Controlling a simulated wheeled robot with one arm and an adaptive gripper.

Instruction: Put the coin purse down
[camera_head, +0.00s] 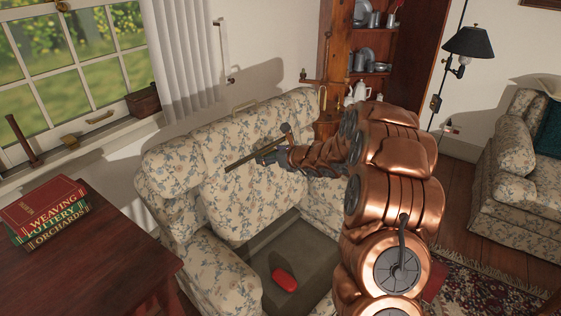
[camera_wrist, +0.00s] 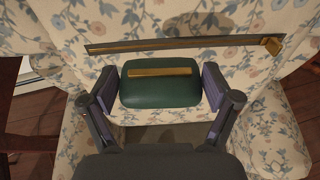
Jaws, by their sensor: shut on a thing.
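The coin purse (camera_wrist: 160,92) is dark green with a brass-coloured strip along its top. In the wrist view it sits between the two pads of my gripper (camera_wrist: 160,86), which is shut on its left and right sides. In the head view my gripper (camera_head: 268,157) is in front of the floral sofa's backrest (camera_head: 228,195), above the seat. The purse cannot be clearly made out there. Whether it touches the sofa is not clear.
A long thin bar (camera_head: 240,163) shows by my gripper; it also crosses the wrist view (camera_wrist: 180,43). A red object (camera_head: 284,279) lies on a dark grey-green surface (camera_head: 300,250) at the sofa seat. Books (camera_head: 45,212) lie on a wooden table (camera_head: 100,255) at left.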

